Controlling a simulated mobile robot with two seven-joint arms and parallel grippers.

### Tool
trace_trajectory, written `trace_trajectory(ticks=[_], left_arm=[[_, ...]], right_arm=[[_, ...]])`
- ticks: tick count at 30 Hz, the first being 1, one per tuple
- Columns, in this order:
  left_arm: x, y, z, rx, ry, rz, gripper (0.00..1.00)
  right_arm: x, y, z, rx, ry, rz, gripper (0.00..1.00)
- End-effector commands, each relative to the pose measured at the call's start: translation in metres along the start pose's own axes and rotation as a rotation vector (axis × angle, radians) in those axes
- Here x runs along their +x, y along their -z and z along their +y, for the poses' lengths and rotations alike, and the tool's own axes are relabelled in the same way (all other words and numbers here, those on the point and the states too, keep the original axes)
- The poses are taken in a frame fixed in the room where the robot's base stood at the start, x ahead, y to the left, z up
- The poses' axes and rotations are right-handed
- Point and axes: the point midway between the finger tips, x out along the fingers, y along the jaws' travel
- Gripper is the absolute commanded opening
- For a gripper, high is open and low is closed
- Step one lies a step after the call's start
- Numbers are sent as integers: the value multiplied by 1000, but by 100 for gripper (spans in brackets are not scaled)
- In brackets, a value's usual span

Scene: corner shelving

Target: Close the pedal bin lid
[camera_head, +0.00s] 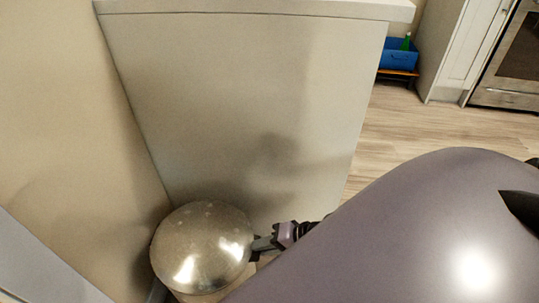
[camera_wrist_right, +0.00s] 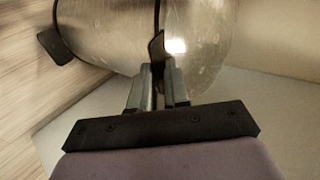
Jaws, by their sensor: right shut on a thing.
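The metal pedal bin (camera_head: 212,297) stands at the bottom of the head view, in the corner by the wall. Its domed, shiny lid (camera_head: 201,243) lies over the top of the body. In the right wrist view the lid (camera_wrist_right: 200,40) is on the right and the bin body (camera_wrist_right: 110,35) on the left, with a thin dark seam between them. My right gripper (camera_head: 262,243) is at the lid's right edge. In the wrist view its fingers (camera_wrist_right: 156,72) are shut on the small dark lid tab (camera_wrist_right: 157,46) at the seam. My left gripper is not in view.
A pale cabinet side panel (camera_head: 240,100) stands right behind the bin, and a beige wall (camera_head: 70,110) is on the left. The black pedal (camera_wrist_right: 55,45) sticks out at the bin's base.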

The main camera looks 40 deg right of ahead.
Motion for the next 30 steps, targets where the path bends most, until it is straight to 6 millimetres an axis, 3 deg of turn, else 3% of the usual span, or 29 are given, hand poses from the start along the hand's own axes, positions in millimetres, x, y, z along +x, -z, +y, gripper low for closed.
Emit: trace_trajectory(ticks=[1, 12, 13, 14, 15, 25, 30], left_arm=[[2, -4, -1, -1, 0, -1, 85], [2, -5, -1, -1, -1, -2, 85], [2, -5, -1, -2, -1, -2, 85], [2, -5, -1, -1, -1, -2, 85], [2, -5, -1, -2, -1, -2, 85], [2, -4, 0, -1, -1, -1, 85], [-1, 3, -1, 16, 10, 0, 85]], right_arm=[[6, -8, 19, 7, -38, -16, 0], [7, -10, 21, 6, -40, -18, 0], [7, -10, 21, 6, -40, -18, 19], [7, -10, 21, 6, -40, -18, 29], [7, -10, 21, 6, -40, -18, 31], [5, -10, 20, 7, -40, -18, 31], [-13, -8, 18, 4, -39, -14, 31]])
